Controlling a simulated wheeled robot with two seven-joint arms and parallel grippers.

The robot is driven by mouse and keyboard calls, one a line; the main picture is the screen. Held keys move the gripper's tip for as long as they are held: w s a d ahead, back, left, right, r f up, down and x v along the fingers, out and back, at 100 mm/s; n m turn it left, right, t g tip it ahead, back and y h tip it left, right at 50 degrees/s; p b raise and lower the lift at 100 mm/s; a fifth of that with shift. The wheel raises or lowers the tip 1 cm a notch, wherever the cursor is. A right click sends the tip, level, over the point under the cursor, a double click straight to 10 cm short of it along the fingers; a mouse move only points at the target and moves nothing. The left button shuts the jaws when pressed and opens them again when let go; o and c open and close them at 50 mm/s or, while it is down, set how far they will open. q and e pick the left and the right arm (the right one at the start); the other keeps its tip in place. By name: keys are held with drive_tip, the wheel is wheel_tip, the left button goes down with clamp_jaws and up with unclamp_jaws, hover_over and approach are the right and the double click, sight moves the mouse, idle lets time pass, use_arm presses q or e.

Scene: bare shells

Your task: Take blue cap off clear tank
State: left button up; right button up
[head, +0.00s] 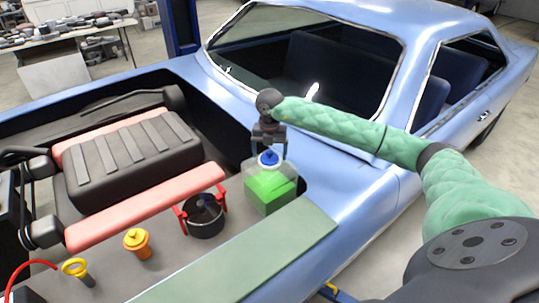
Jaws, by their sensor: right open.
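The clear tank (270,189) stands in the open front bay of a blue car, with bright green in its lower part. The blue cap (268,158) sits on a white neck on top of the tank. My right gripper (269,151) points down over the tank with its fingers spread, one on each side of the cap. I cannot tell whether the fingers touch the cap. My left gripper does not show.
A black pot with red brackets (205,216) and an orange capped filler (137,241) stand left of the tank. A yellow-ringed dipstick (76,268) is at lower left. The black ribbed engine cover (130,160) lies farther left. The windshield (305,60) rises behind.

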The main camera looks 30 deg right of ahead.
drive_tip(key=shift+f, duration=0.25)
drive_tip(key=shift+c, duration=0.3)
drive_tip(key=c, duration=1)
drive_tip(key=shift+r, duration=0.1)
